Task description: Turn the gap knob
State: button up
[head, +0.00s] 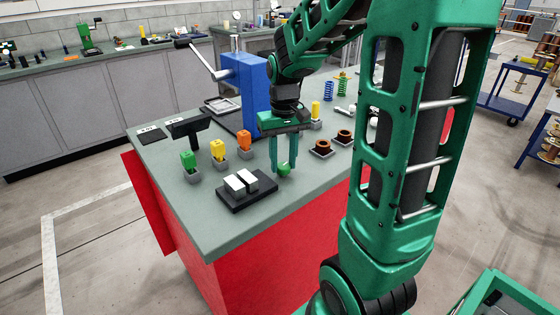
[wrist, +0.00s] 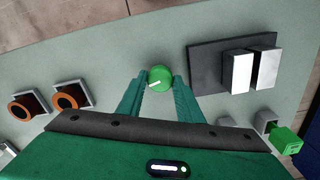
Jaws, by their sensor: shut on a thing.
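The gap knob (wrist: 159,79) is a small round green knob with a white pointer line on its top. It stands on the grey-green bench top, and it also shows in the head view (head: 285,169) near the bench's front edge. My gripper (head: 284,168) points down over it, with its two green fingers on either side of the knob. In the wrist view my gripper (wrist: 160,82) is shut on the knob, the fingertips at its left and right sides. The white line slants slightly. The knob's lower part is hidden.
A dark plate (head: 247,196) with two pale blocks lies just left of the knob. Green (head: 189,162), yellow (head: 218,151) and orange (head: 245,144) pieces stand in grey holders. Two brown-orange spools (head: 323,147) sit to the right. A blue press (head: 243,92) rises behind.

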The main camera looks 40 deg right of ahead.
aim_at(282, 165)
jog(key=m, duration=0.6)
jog(key=shift+w+r, duration=0.1)
jog(key=shift+w, duration=0.1)
jog(key=shift+m, duration=0.3)
jog(key=o, duration=1)
jog(key=shift+o, duration=0.2)
jog(key=shift+s, duration=0.1)
notch_tip(282, 165, up, 11)
jog(key=shift+f, duration=0.2)
